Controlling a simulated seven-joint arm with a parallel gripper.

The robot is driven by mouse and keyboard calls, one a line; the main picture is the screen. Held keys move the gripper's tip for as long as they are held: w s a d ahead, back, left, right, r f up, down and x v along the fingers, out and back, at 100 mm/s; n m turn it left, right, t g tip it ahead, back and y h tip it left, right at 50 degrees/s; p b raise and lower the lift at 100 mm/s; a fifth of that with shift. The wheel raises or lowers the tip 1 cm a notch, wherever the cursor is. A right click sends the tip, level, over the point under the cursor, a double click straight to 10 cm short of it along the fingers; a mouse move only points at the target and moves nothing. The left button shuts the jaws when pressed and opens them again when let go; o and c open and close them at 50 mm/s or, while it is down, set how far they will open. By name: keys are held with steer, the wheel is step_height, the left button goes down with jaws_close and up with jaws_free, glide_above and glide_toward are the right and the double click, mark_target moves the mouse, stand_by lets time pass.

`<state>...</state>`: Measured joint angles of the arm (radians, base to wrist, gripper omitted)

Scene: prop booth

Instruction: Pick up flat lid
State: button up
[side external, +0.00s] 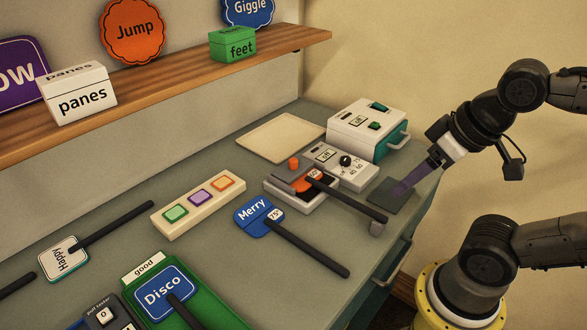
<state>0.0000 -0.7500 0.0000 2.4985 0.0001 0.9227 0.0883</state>
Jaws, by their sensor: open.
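A thin dark grey square plate (385,198), which looks like the flat lid, lies flat on the counter near its right edge. My gripper (402,188) comes down from the upper right, with its purple fingertips over the plate. The gripper is open and appears to hold nothing. Whether the fingertips touch the plate is too small to tell. The fingers cover part of the plate's right side.
A white and teal box (352,145) with a side handle stands behind the plate. A device with a dial (340,168) and a grey tray holding an orange-headed paddle (300,195) are left of it. The Merry paddle (300,245) lies in front. A cream panel (265,140) lies behind.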

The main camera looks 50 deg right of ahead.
steer(key=w+d+r+m+g, duration=0.1)
steer(key=w+r+m+g, duration=0.1)
steer(key=w+r+m, duration=1)
steer(key=g, duration=0.3)
glide_above(293, 159)
steer(key=shift+m, duration=0.3)
step_height(293, 159, down, 18)
steer(key=shift+d+r, duration=0.1)
steer(key=shift+r, duration=0.05)
steer(key=shift+s+f, duration=0.1)
steer(key=shift+f, duration=2.95)
jaws_close()
steer(key=shift+r, duration=0.1)
